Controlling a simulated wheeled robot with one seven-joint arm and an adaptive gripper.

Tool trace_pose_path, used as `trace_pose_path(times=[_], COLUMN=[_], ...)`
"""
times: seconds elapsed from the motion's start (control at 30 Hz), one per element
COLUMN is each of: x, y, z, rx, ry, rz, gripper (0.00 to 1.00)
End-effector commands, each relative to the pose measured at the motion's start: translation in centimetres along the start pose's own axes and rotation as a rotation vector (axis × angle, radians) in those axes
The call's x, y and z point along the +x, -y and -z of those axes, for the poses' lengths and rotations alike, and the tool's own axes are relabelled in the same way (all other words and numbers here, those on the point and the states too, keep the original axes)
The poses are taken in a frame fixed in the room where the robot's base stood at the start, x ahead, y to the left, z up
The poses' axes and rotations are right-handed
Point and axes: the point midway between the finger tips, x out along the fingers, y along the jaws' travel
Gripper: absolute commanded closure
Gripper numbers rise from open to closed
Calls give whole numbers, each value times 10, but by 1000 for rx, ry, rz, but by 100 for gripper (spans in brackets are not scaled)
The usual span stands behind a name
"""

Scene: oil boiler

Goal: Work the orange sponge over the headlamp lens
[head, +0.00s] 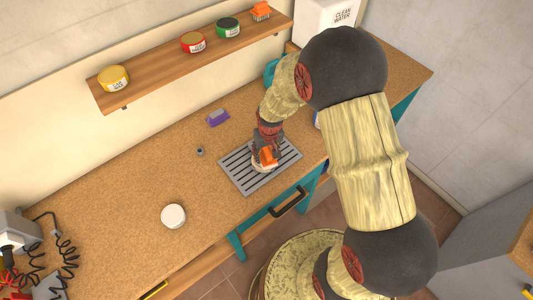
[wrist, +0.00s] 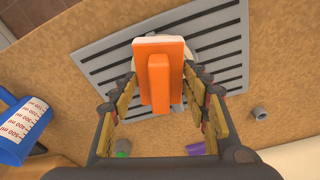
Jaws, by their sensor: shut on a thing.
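My gripper (head: 267,147) is shut on the orange sponge (head: 267,156), low over the slotted grey drain mat (head: 233,176) on the bench. In the wrist view the orange sponge (wrist: 160,68) sits between the fingers of my gripper (wrist: 160,85), with a pale layer along its far edge. A pale round thing, perhaps the headlamp lens (head: 262,166), shows in part under the sponge on the mat. The sponge hides most of it, so I cannot tell whether they touch.
A white round thing (head: 173,216) and a purple block (head: 218,118) lie on the bench (head: 130,190). A small grey cup (head: 200,151) stands left of the mat. A blue measuring jug (wrist: 22,125) is near. Tins stand on the shelf (head: 160,80). The bench's left middle is clear.

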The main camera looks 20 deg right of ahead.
Motion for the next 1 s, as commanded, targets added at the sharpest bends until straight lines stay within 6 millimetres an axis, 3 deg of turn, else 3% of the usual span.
trace_pose_path(times=[0.5,1.0], x=[-49,-51], y=[0,0], z=[8,8], rx=[0,0], ry=[-1,0], rz=[0,0], gripper=[74,74])
